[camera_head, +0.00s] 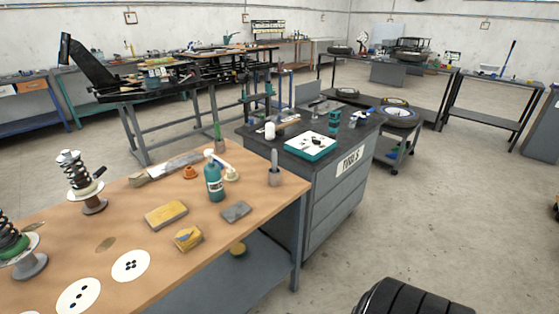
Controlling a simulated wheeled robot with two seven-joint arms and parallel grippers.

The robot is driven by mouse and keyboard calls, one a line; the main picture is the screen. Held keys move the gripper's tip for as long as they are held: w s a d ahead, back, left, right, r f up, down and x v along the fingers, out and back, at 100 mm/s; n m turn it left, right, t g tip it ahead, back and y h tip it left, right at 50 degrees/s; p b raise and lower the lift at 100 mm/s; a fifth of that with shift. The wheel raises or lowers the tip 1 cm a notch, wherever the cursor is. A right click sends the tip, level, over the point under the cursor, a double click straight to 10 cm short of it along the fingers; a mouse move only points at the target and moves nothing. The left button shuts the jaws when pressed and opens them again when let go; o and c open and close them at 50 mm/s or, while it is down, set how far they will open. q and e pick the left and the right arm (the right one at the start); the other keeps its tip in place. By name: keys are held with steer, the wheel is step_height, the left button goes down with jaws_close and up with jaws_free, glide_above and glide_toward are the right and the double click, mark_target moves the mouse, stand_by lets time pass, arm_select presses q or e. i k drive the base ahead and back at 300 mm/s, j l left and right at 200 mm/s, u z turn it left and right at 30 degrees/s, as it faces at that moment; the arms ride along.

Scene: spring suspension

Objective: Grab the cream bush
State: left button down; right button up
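A small cream bush (232,175) stands on the wooden workbench (128,202), just right of and behind the teal bottle (213,182). A similar orange bush (189,171) stands to the left of the bottle. Neither of my grippers is in view.
Spring assemblies (78,175) stand at the bench's left. White discs with holes (131,265), a yellow sponge-like block (166,214), a yellow box (187,238), a grey block (236,212) and a grey cup (274,178) lie around. The grey tool cabinet (335,200) adjoins behind.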

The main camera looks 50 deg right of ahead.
mark_target(232, 177)
steer(key=z, duration=1.1)
